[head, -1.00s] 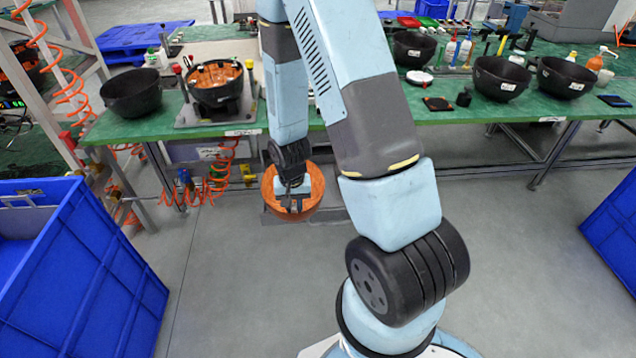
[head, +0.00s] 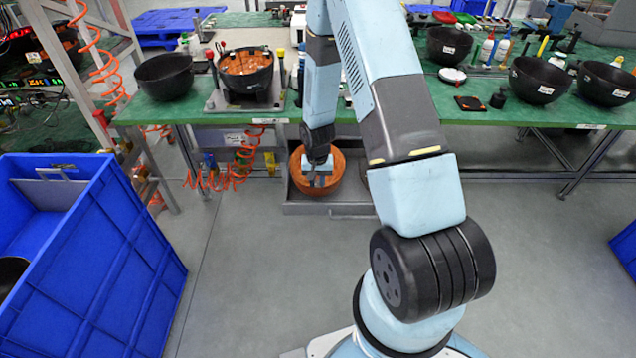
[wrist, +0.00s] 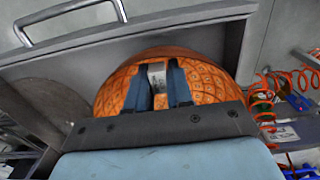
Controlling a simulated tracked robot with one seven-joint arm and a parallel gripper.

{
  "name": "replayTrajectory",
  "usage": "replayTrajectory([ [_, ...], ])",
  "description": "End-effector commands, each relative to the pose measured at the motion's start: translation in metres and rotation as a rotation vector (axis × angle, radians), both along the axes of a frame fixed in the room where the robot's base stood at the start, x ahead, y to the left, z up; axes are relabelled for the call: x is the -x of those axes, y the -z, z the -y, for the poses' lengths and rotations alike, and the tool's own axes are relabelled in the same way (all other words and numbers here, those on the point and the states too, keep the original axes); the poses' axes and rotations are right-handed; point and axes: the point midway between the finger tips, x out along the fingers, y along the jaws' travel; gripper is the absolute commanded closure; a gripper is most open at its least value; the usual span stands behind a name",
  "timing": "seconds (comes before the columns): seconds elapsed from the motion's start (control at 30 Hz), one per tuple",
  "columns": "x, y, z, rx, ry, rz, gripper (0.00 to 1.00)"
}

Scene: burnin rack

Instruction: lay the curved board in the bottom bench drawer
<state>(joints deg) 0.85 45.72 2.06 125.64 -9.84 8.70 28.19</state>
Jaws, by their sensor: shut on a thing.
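The curved board (head: 337,186) is an orange, bowl-shaped piece with a fine patterned face. My gripper (head: 318,178) is shut on it. In the wrist view the two dark fingers of my gripper (wrist: 158,78) pinch a small pale part in the middle of the board (wrist: 205,78). The bottom bench drawer (head: 300,208) is grey and pulled open under the green bench. The board appears over or inside its left part; I cannot tell whether it touches the floor of the drawer. In the wrist view the drawer's front wall (wrist: 185,20) with its metal handle lies just beyond the board.
The green bench (head: 400,112) carries black bowls, one of them (head: 245,75) holding orange pieces on a fixture. Coiled orange hoses (head: 240,160) hang left of the drawer. A large blue crate (head: 110,250) stands at left front. The grey floor between is clear.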

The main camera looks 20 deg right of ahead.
Motion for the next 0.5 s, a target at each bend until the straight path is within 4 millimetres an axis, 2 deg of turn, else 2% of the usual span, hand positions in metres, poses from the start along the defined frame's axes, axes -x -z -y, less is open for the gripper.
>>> replayTrajectory([
  [0.2,-0.017,0.017,0.006,0.000,0.000,-0.001,1.00],
  [0.4,-0.018,0.017,0.006,0.001,0.000,-0.001,1.00],
  [0.43,-0.018,0.017,0.006,0.001,0.000,-0.001,0.76],
  [0.5,-0.018,0.017,0.006,0.000,0.000,-0.001,0.70],
])
